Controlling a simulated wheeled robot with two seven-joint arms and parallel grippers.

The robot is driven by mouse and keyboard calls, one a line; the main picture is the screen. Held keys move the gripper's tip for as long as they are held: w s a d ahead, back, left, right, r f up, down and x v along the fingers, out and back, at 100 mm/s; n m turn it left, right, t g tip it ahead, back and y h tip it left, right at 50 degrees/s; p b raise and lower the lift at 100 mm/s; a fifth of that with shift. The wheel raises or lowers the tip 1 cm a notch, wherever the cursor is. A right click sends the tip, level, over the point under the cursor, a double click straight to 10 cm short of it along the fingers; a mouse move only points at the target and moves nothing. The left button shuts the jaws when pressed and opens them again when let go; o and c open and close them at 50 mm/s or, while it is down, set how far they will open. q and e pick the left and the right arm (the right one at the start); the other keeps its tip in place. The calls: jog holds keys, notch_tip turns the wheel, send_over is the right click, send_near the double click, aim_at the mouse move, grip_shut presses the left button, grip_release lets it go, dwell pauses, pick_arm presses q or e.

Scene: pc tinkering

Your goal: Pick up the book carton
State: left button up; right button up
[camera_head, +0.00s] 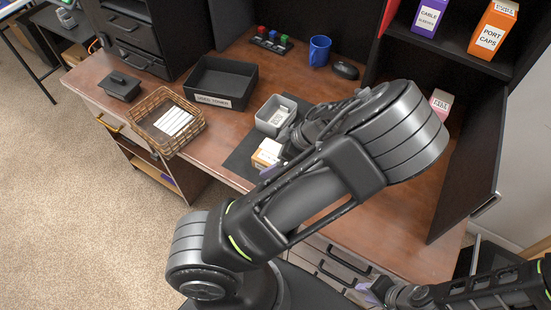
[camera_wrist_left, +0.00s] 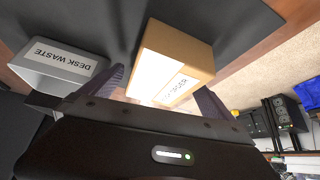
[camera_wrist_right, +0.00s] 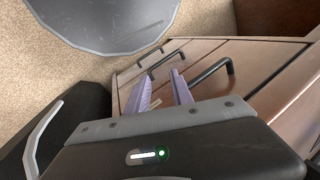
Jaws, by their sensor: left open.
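A small tan and white carton (camera_head: 266,154) stands on the dark desk mat near the desk's front edge. I take it to be the book carton; its label is only partly readable. In the left wrist view the carton (camera_wrist_left: 176,62) lies ahead of and between the fingers of my left gripper (camera_wrist_left: 165,95). The jaws are open and I cannot tell whether either finger touches it. In the head view my left forearm hides most of that gripper. My right gripper (camera_wrist_right: 163,90) is open and empty, low in front of the wooden drawers.
A grey bin marked DESK WASTE (camera_head: 276,114) stands close behind the carton, also in the left wrist view (camera_wrist_left: 58,66). A wicker basket (camera_head: 190,136) and black tray (camera_head: 221,82) are to the left. Drawer handles (camera_wrist_right: 212,72) are near my right gripper.

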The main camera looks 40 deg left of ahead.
aim_at(276, 155)
dwell(0.4)
pick_arm(q)
jog(key=c, duration=1.9)
jog(key=shift+r, duration=0.1)
jog(key=shift+c, duration=0.3)
notch_tip(276, 155, up, 10)
jog(key=shift+f, duration=0.1)
jog(key=shift+c, duration=0.2)
